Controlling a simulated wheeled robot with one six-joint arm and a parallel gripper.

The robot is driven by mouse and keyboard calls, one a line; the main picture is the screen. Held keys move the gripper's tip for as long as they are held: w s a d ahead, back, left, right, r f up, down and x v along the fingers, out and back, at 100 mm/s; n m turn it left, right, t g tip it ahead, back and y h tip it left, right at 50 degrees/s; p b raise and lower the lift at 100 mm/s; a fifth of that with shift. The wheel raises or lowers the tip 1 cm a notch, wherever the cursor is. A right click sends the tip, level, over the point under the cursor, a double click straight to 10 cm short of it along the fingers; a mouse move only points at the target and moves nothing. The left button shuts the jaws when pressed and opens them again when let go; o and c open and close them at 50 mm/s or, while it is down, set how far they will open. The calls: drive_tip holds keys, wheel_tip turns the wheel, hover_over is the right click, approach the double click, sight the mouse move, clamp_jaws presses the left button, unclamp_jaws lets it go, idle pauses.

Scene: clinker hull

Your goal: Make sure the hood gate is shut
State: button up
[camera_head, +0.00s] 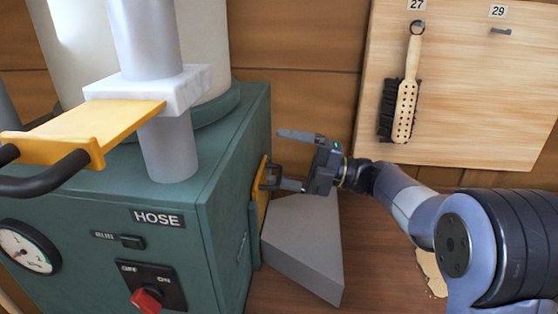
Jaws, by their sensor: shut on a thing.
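A yellow gate plate (260,194) with a black bar handle (268,174) stands at the right side of the green machine. I see the plate nearly edge-on, so how far it is slid in is hard to tell. The contact is small and partly hidden by the fingers. A grey wedge-shaped hood (305,245) sits below the gripper, against the machine's side. No label for the hood gate is readable.
Another yellow gate plate (105,122) sticks out of a white block (185,82) on the pipe above a HOSE label. The green machine (190,215) carries a red switch (146,300) and gauge (22,250). A brush (404,100) hangs on the wooden board (480,100).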

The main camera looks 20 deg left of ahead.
drive_tip(key=shift+w+d+r+b, duration=0.1)
drive_tip(key=shift+w+d+b, duration=0.15)
drive_tip(key=shift+d, duration=0.5)
drive_tip(key=shift+w+d+b, duration=0.15)
drive_tip(key=shift+w+d, duration=0.1)
drive_tip(key=shift+d, duration=0.5)
drive_tip(key=shift+v, duration=1)
drive_tip(key=c, duration=1)
drive_tip(key=shift+f+b+v, duration=0.1)
drive_tip(key=shift+b+v, duration=0.6)
drive_tip(key=shift+v, duration=0.85)
drive_tip(key=shift+f+b+v, duration=0.15)
drive_tip(key=shift+b+v, duration=0.5)
drive_tip(key=shift+v, duration=0.95)
drive_tip(key=shift+c, duration=0.2)
drive_tip(key=shift+s, duration=0.2)
drive_tip(key=shift+f, duration=0.1)
